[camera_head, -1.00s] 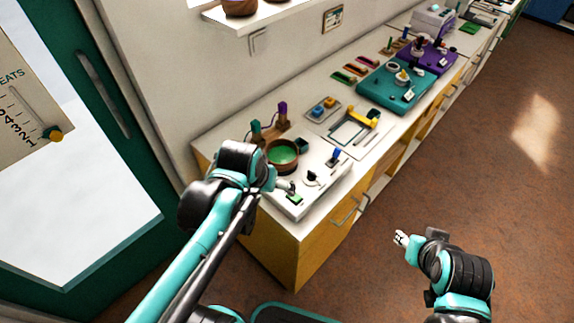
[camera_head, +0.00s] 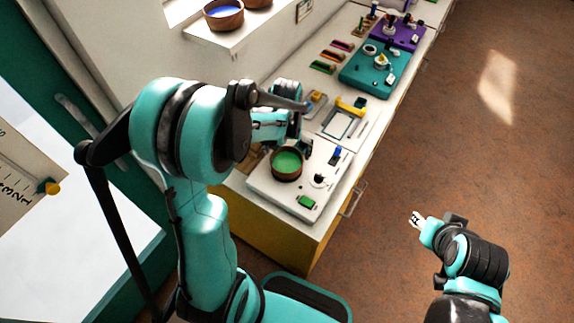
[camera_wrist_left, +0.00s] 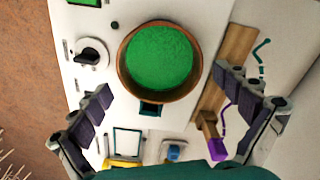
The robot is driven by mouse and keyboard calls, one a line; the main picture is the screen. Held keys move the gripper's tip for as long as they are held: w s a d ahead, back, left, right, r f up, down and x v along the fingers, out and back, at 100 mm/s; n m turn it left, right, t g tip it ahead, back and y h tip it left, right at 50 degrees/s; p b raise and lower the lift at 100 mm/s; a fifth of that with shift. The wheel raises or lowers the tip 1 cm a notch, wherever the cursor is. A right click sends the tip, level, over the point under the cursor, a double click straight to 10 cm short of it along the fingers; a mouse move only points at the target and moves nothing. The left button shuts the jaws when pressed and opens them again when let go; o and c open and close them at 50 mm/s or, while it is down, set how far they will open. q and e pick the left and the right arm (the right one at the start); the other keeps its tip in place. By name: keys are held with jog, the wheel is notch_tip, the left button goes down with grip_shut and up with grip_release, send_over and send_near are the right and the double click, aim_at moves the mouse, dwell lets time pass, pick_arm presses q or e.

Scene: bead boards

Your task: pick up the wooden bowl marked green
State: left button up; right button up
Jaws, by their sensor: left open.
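The wooden bowl marked green (camera_head: 286,165), brown with a green inside, stands on a white board on the counter. In the left wrist view the bowl (camera_wrist_left: 160,60) is seen from above, near the top middle. My left gripper (camera_head: 292,140) is above and just behind the bowl in the head view, partly hidden by its own wrist. In the left wrist view its fingers (camera_wrist_left: 170,108) are spread wide and empty, with the bowl ahead of them. My right gripper (camera_head: 417,221) hangs over the floor, away from the counter; its fingers are too small to judge.
The white board (camera_head: 262,190) also carries a green block (camera_head: 306,202), a dark knob and a blue switch. A wooden strip with a purple peg (camera_wrist_left: 218,150) lies beside the bowl. A shelf (camera_head: 222,38) above holds a blue-filled bowl (camera_head: 223,14). Teal and purple boards stand farther along.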

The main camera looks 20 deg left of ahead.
aim_at(287, 166)
pick_arm(q)
notch_tip(287, 166, down, 4)
jog(key=shift+s+r+b, duration=0.1)
jog(key=shift+b, duration=0.4)
jog(key=shift+r, duration=0.1)
jog(key=c, duration=0.9)
